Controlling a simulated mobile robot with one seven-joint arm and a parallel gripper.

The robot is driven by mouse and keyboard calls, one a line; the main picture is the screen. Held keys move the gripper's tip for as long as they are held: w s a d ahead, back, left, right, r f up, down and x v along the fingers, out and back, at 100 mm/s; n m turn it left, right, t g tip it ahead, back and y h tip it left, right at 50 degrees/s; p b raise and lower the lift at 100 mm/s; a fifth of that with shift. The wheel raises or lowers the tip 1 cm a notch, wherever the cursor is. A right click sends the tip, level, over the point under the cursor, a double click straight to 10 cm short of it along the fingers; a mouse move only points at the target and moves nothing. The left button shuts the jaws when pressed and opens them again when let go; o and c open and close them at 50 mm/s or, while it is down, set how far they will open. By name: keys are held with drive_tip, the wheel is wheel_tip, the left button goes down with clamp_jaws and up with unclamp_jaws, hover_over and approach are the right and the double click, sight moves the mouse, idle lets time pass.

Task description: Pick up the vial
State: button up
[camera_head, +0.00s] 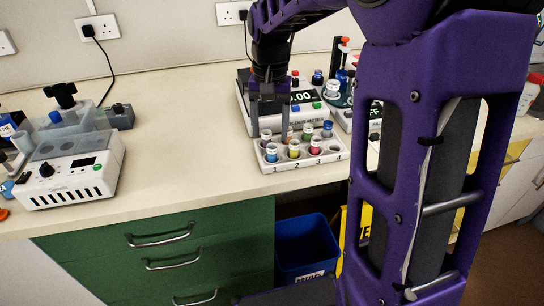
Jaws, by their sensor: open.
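Several small vials stand upright in a white rack (318,161) numbered 1 to 4 on the bench. In the front row are a blue-marked vial (271,153), a yellow one (293,150) and a red one (315,146). In the back row, a blue-capped vial (327,128) stands at the right and a red-marked vial (308,131) beside it. The picture does not single out one vial. My gripper (270,131) points down over the rack's back left part, open. Its fingers partly hide the back-left vials; I cannot tell whether a vial is between them.
A scale (313,118) with a display stands right behind the rack, and a second device with bottles is to its right. A white instrument (75,172) sits at the left. The bench (185,140) between is clear. A blue bin (303,246) stands below.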

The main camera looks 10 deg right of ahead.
sight(272, 144)
drive_tip(key=f, duration=0.3)
drive_tip(key=f+b, duration=0.1)
drive_tip(key=shift+s+d+f, duration=0.2)
drive_tip(key=shift+s+f, duration=0.05)
drive_tip(key=shift+c, duration=0.2)
clamp_jaws()
